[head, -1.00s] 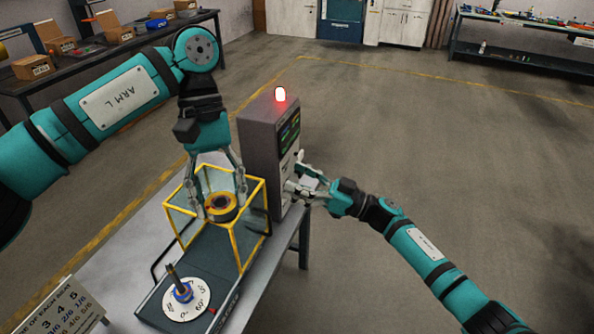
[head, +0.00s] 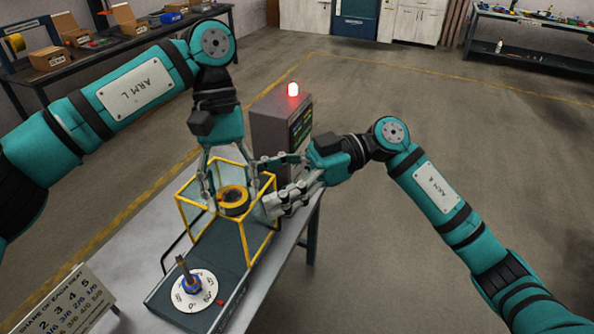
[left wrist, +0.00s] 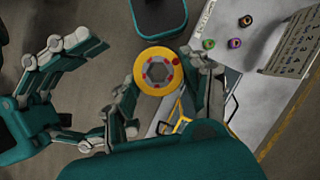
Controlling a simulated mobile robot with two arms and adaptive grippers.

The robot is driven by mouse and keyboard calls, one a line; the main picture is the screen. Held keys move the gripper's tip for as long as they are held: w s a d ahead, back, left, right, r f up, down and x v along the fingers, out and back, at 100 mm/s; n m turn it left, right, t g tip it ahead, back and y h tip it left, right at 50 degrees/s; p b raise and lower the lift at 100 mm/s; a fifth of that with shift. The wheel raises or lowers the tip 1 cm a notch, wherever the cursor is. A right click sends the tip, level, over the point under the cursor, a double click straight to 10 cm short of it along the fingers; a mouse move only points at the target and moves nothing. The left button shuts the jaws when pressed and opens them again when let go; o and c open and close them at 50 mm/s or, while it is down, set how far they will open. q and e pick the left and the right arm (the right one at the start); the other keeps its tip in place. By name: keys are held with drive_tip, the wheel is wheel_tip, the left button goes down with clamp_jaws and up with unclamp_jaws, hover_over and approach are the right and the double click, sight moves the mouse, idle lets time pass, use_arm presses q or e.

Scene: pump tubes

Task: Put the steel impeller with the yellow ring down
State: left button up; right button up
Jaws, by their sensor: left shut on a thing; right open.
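The steel impeller with the yellow ring (head: 234,200) is between the fingers of my left gripper (head: 231,204), inside the outline of a yellow-framed clear box in the head view. In the left wrist view the impeller (left wrist: 158,73) shows as a yellow ring around a grey hub with red marks, gripped at its sides. I cannot tell whether it touches anything below. My right gripper (head: 274,185) is open and empty, close to the box's right side. It also shows at the left of the left wrist view (left wrist: 75,95).
The yellow-framed box (head: 243,250) stands on a dark base on the grey table. A white marked dial (head: 207,297) with a blue part and post is in front. A grey console (head: 270,130) with a lit red lamp stands behind. A number sign (head: 65,300) is front left.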

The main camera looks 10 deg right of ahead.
sight(226, 200)
drive_tip(key=shift+x, duration=2.65)
drive_tip(key=c, duration=1.2)
use_arm(q)
drive_tip(key=o, duration=1.5)
use_arm(e)
drive_tip(key=shift+r, duration=0.1)
drive_tip(key=shift+c, duration=1)
